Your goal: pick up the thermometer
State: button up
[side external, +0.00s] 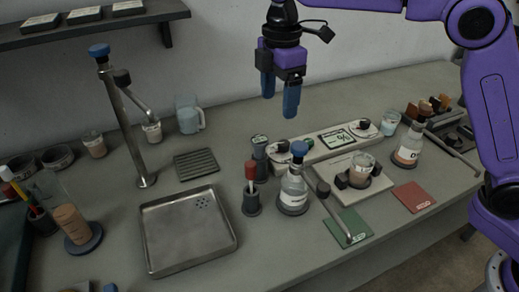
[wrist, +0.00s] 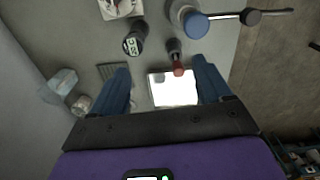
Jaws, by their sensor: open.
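I cannot tell for certain which thing is the thermometer. A red-topped piece (side external: 250,172) stands upright in a dark round holder (side external: 251,205); its red top also shows in the wrist view (wrist: 178,68). Behind it stands a dark cylinder with a pale marked top (side external: 259,148), also in the wrist view (wrist: 134,42). My gripper (side external: 279,105), with blue fingers, hangs high above the bench, open and empty. In the wrist view its fingers (wrist: 161,70) point down, apart, with the red top showing between them well below.
A blue-capped flask (side external: 293,190) stands right of the red-topped piece. A metal tray (side external: 187,238) and ribbed mat (side external: 196,163) lie left. A tall metal post (side external: 125,120) rises farther left. A long device with a display (side external: 342,138) sits behind right.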

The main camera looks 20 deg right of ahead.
jog(key=n, duration=0.1)
send_over(259, 139)
jog(key=f, duration=1.1)
jog(key=shift+s+d+f, duration=0.25)
jog(key=shift+s+d, duration=0.05)
jog(key=shift+w+a+f, duration=0.15)
jog(key=shift+f, duration=1.4)
jog(key=shift+w+a+f, duration=0.1)
jog(key=shift+a+f, duration=0.05)
jog(key=shift+f, duration=1.35)
jog(key=c, duration=1.2)
